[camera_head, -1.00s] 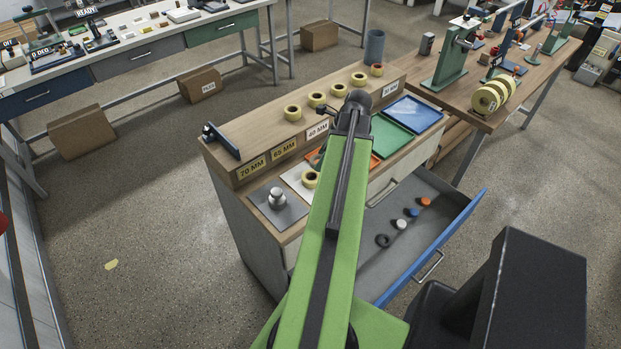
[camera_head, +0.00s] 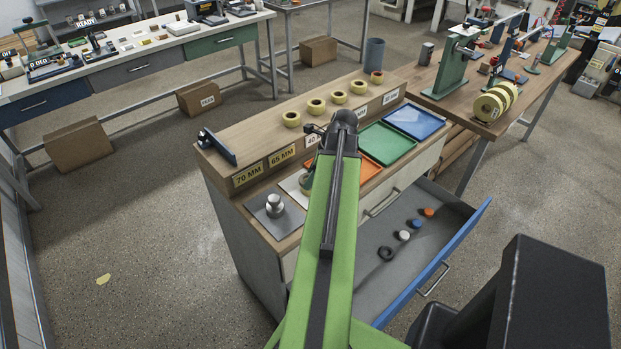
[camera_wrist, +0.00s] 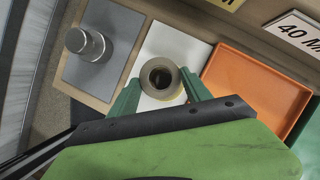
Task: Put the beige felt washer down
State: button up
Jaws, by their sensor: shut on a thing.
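In the wrist view, my gripper (camera_wrist: 160,86) has a green finger on each side of a beige ring, the beige felt washer (camera_wrist: 147,74), with a dark hole in its middle. The ring is over a white tray (camera_wrist: 162,40). In the head view my arm hides most of the gripper and the washer at the white tray (camera_head: 289,184).
A grey tray with a metal weight (camera_wrist: 90,43) is left of the white tray, an orange tray (camera_wrist: 250,82) right. Several tape rolls (camera_head: 316,106) stand on the raised shelf. The open drawer (camera_head: 365,285) holds a dark ring and small caps.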

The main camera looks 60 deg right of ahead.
jog(key=shift+f+b, duration=0.4)
jog(key=shift+f, duration=0.15)
jog(key=o, duration=1.3)
jog(key=shift+r, duration=0.15)
jog(key=shift+r+p, duration=0.3)
jog(key=shift+p, duration=0.15)
jog(key=p+v, duration=1.1)
jog(key=v, duration=0.1)
jog(key=shift+r, duration=0.2)
